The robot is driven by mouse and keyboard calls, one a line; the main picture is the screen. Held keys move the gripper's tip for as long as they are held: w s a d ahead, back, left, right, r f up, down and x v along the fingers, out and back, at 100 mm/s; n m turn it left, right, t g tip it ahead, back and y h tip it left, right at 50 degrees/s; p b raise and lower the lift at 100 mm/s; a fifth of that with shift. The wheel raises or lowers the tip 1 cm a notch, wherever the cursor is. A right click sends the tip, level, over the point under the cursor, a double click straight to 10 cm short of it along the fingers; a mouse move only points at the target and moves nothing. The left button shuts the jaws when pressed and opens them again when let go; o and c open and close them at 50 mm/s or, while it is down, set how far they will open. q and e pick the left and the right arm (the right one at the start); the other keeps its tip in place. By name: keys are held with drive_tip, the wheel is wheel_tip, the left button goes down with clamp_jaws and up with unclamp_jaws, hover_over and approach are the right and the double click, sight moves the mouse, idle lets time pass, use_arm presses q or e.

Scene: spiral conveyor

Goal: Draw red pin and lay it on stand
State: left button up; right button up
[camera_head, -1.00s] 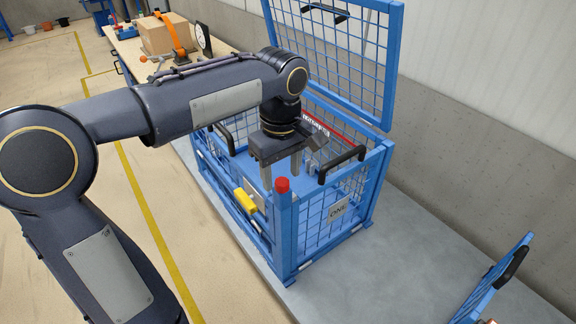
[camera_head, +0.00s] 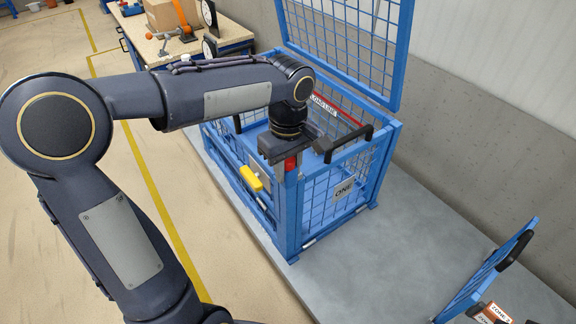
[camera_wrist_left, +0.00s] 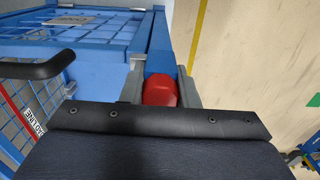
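The red pin (camera_head: 291,163) sits at the top of the near corner post of a blue mesh cage (camera_head: 291,215). My left gripper (camera_head: 288,165) is right over it, pointing down, with the pin's head partly hidden by the gripper. In the left wrist view the red head (camera_wrist_left: 160,90) lies between the two grey fingers, with little or no gap on either side. I cannot tell whether they press on it. No stand can be made out for certain. My right gripper is not in view.
The cage's mesh lid (camera_head: 345,45) stands raised behind. A yellow handle (camera_head: 250,178) is on the cage's left side, and black handles line its rim. A workbench (camera_head: 150,50) with a cardboard box is at the back left. Another blue mesh panel (camera_head: 490,270) is at lower right.

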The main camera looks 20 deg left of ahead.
use_arm(q)
drive_tip(key=o, duration=0.8)
drive_tip(key=shift+o, duration=0.2)
drive_tip(key=shift+r, duration=0.15)
